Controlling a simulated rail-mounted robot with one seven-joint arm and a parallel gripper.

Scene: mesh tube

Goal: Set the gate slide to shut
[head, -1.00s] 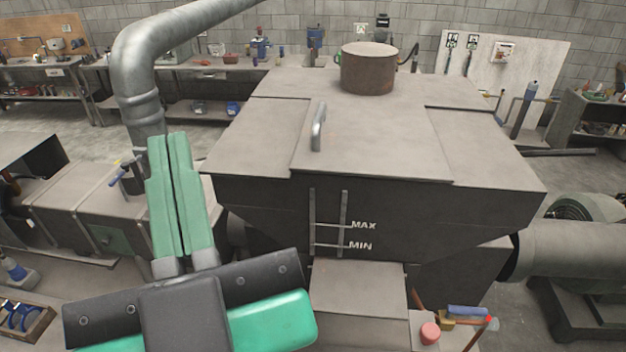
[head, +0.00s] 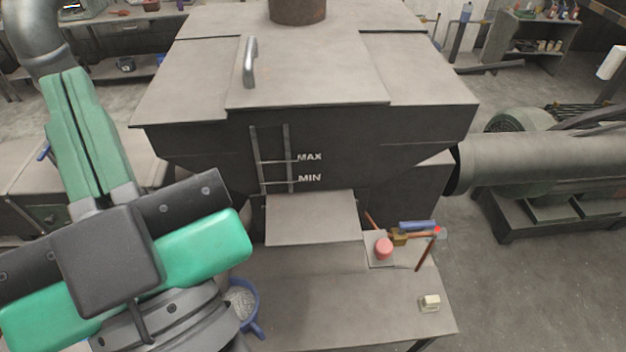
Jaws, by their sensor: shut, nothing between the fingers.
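My gripper (head: 66,80) is at the left of the head view, its two green fingers shut together with nothing between them. It points up and away, left of the dark hopper (head: 370,140) and apart from it. Below the hopper's MIN mark is a flat grey plate (head: 310,218). To its right, a blue handle (head: 417,226) lies beside a brass-coloured block (head: 398,239) and a red-tipped rod (head: 427,252). I cannot tell for sure which of these parts is the gate slide, or how far it is in.
A red round button (head: 383,248) sits on a plate left of the brass-coloured block. A small pale block (head: 429,303) lies on the grey bench (head: 330,310). A wide pipe (head: 540,165) is at right; floor at lower right is clear.

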